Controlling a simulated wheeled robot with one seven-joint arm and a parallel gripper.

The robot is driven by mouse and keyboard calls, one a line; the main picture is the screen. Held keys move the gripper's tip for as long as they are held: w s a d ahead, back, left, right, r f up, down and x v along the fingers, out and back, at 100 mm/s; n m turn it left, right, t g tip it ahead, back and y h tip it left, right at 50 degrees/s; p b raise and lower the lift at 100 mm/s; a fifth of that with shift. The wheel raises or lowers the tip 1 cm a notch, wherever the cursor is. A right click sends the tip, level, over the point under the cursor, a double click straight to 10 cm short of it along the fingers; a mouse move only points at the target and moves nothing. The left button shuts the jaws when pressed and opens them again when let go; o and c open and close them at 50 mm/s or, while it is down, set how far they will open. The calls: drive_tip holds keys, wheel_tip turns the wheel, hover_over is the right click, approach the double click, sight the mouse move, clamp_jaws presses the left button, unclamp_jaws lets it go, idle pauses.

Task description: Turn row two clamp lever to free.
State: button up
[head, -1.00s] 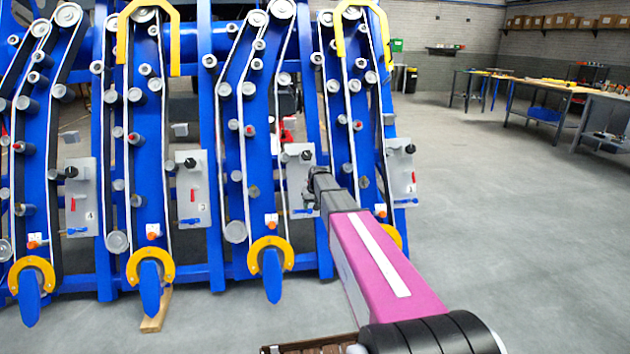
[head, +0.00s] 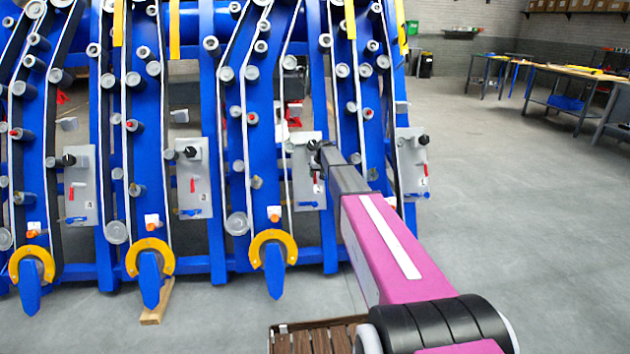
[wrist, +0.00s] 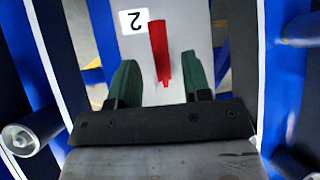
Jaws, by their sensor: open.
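The grey panel (head: 308,196) of row two carries a red lever (head: 317,186), with a black knob above it and a blue handle low down. In the wrist view the red lever (wrist: 160,50) stands nearly upright in the picture, beside an upside-down "2" label (wrist: 134,21). My gripper (wrist: 161,82) is open, with one green finger on each side of the lever's narrow lower end. I see gaps on both sides; how deep the lever sits between the fingers I cannot tell. In the head view my gripper (head: 317,160) is at the panel and partly hides it.
Similar panels stand on the neighbouring rows, left (head: 193,178) and right (head: 412,165). Blue frame posts, belts and rollers flank the panel closely; a roller (wrist: 35,132) shows at the wrist view's left. The floor to the right (head: 520,220) is clear up to the workbenches.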

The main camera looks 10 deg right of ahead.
sight(315, 177)
drive_tip(key=x, duration=0.4)
drive_tip(key=shift+w+a+f, duration=0.1)
drive_tip(key=shift+w+f, duration=0.05)
drive_tip(key=shift+f, duration=0.1)
clamp_jaws()
